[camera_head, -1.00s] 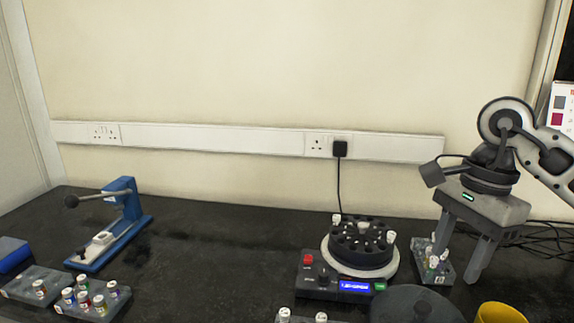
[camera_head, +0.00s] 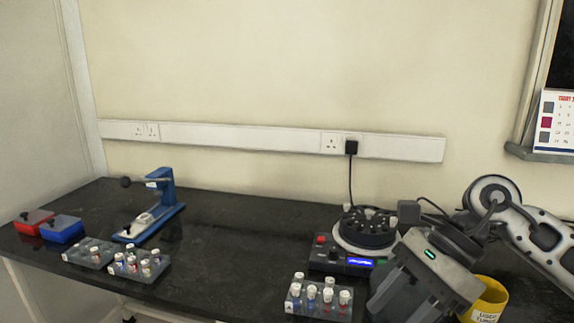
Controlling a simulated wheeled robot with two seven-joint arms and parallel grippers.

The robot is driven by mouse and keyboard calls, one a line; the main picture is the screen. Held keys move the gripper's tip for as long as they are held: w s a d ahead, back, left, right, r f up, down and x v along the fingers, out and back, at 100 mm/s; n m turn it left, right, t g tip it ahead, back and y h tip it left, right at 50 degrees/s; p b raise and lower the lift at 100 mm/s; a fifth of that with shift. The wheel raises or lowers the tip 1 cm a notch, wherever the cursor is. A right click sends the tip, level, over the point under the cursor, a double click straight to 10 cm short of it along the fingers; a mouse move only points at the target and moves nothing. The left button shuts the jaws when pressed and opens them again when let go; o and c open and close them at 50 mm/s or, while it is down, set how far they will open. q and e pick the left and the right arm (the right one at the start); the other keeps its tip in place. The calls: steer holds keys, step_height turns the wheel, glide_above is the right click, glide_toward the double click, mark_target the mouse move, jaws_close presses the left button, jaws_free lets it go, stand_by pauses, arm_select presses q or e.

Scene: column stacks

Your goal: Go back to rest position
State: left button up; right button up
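My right gripper (camera_head: 392,300) is at the lower right in the head view, tilted and low in front of the round black carousel device (camera_head: 367,232). I see its body from behind and above; its fingers are mostly hidden or out of the picture, so their opening cannot be made out. My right arm comes in from the right edge. My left gripper is not in the picture.
A vial rack (camera_head: 318,302) stands close left of my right gripper, and a yellow container (camera_head: 487,302) stands close right. A blue lever press (camera_head: 155,208), two more racks (camera_head: 90,253) and red (camera_head: 33,221) and blue (camera_head: 63,229) boxes stand left. The middle bench is clear.

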steer(key=s+a+r+m+t+y, duration=0.1)
steer(key=a+r+m+t+y, duration=0.2)
steer(key=a+m+t+y, duration=0.8)
steer(key=w+d+f+m+t+h, duration=0.1)
steer(key=d+f+m+t+h, duration=0.35)
steer(key=m, duration=1.15)
steer(key=w+d+f+m+t+h, duration=0.2)
steer(key=f+m+t+h, duration=0.45)
steer(key=m, duration=0.95)
steer(key=s+d+f+m+g+h, duration=0.2)
steer(key=s+f+m+g, duration=0.2)
steer(key=f, duration=0.5)
steer(key=s+d+f+m+g+h, duration=0.2)
steer(key=s+f+m+g, duration=0.3)
steer(key=s+f+m, duration=0.2)
step_height(320, 180, down, 2)
steer(key=shift+s, duration=0.45)
